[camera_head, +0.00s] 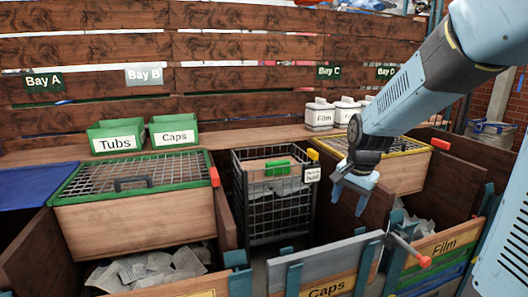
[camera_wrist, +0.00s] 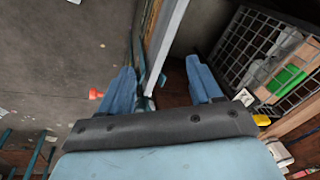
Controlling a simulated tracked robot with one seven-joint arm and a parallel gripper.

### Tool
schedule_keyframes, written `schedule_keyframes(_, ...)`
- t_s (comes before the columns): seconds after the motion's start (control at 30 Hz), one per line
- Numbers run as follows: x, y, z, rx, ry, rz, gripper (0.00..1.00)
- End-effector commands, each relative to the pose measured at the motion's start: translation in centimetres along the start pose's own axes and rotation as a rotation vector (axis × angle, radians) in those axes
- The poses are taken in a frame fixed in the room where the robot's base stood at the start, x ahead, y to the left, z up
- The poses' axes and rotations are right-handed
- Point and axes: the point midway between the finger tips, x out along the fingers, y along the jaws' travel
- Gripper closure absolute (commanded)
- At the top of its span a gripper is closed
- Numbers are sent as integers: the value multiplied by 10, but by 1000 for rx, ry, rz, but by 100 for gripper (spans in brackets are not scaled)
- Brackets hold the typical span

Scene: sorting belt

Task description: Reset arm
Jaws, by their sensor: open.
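My gripper (camera_head: 352,192) hangs from my blue arm on the right side of the head view, above the bins and to the right of the black wire cage (camera_head: 275,205). In the wrist view my gripper (camera_wrist: 165,85) shows two blue fingers spread apart with nothing between them. Below it are a dark bin opening and the pale top edge of a bin wall (camera_wrist: 165,50). The wire cage also shows at the right of the wrist view (camera_wrist: 245,45), with a green item inside.
Green Tubs (camera_head: 117,137) and Caps (camera_head: 175,132) boxes and white Film containers (camera_head: 320,114) stand on the back shelf. A mesh-lidded crate (camera_head: 135,185) is at left. A Caps bin front (camera_head: 325,270) and a Film bin front (camera_head: 440,245) lie nearest.

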Motion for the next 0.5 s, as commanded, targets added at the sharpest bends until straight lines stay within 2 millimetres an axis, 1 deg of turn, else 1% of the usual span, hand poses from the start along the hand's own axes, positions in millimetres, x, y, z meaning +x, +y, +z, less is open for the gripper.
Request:
schedule_keyframes(0.03,-14,6,5,-36,11,-19,36)
schedule_keyframes(0.2,-50,24,23,-176,46,-60,36)
schedule_keyframes(0.5,-104,61,60,-426,139,-98,36)
